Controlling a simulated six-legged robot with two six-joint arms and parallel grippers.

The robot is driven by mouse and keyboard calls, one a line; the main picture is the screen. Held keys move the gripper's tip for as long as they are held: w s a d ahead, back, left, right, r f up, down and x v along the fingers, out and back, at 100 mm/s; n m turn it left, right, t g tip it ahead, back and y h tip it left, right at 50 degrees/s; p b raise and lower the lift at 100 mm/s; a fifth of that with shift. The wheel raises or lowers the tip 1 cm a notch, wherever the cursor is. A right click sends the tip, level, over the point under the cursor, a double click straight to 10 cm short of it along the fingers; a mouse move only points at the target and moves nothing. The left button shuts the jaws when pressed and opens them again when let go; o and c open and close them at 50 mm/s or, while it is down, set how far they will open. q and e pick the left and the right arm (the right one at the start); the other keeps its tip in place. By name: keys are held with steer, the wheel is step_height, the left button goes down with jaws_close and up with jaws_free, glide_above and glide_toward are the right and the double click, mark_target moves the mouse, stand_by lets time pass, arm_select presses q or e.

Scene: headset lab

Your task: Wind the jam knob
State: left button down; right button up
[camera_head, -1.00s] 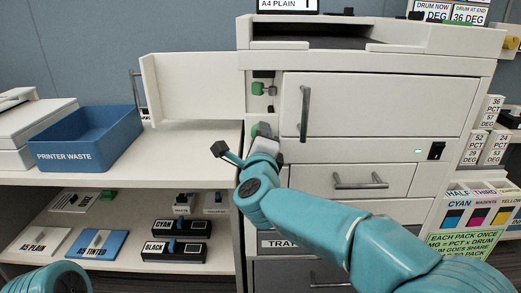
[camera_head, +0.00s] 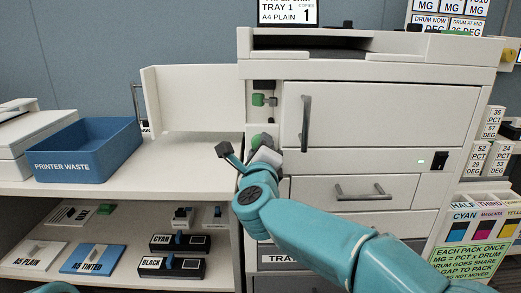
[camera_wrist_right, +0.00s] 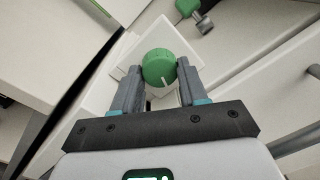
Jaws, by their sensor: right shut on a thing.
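In the head view the knob (camera_head: 257,140) shows partly behind my right gripper (camera_head: 264,150), in the narrow open strip at the printer's left. My left gripper is out of view.
A second green part with a grey knob (camera_head: 264,100) sits above in the same strip. A white door (camera_head: 192,100) stands open to the left. A large front panel with a handle (camera_head: 305,123) is close on the right. A blue bin (camera_head: 85,150) stands on the left shelf.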

steer(key=o, duration=0.8)
steer(key=s, duration=1.6)
steer(key=shift+s+a+f+p, duration=0.15)
steer(key=shift+f+p, duration=0.2)
steer(key=shift+p, duration=0.05)
